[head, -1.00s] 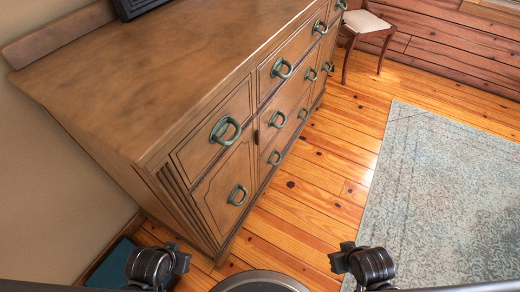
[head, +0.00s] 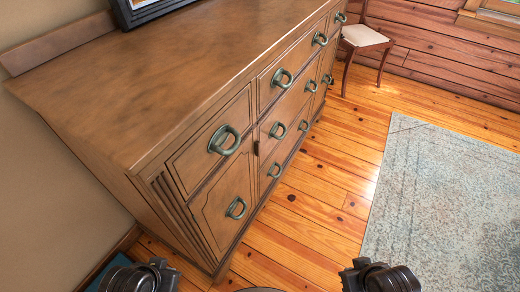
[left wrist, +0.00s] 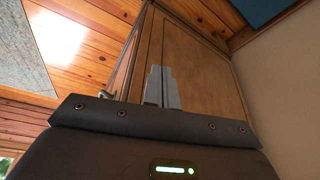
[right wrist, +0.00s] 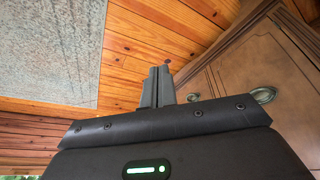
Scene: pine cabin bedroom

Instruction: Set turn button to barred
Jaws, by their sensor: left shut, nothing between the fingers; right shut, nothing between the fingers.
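A small dark piece, probably the turn button (head: 257,148), sits on the front of the wooden dresser (head: 150,85), between the lower left door (head: 222,205) and the middle drawers. It is too small to read its setting. My left gripper (left wrist: 162,88) is shut and empty in the left wrist view, with the dresser's side panel beyond it. My right gripper (right wrist: 158,86) is shut and empty in the right wrist view, over the floor and left of the dresser front. Neither gripper's fingers show in the head view, and both appear apart from the button.
Green ring pulls (head: 224,140) stand out from the dresser front. A dark frame (head: 145,8) stands on its top. A chair (head: 362,42) stands beyond its far end. Plank floor (head: 310,215) and a flat pale rug (head: 450,200) lie open to the right.

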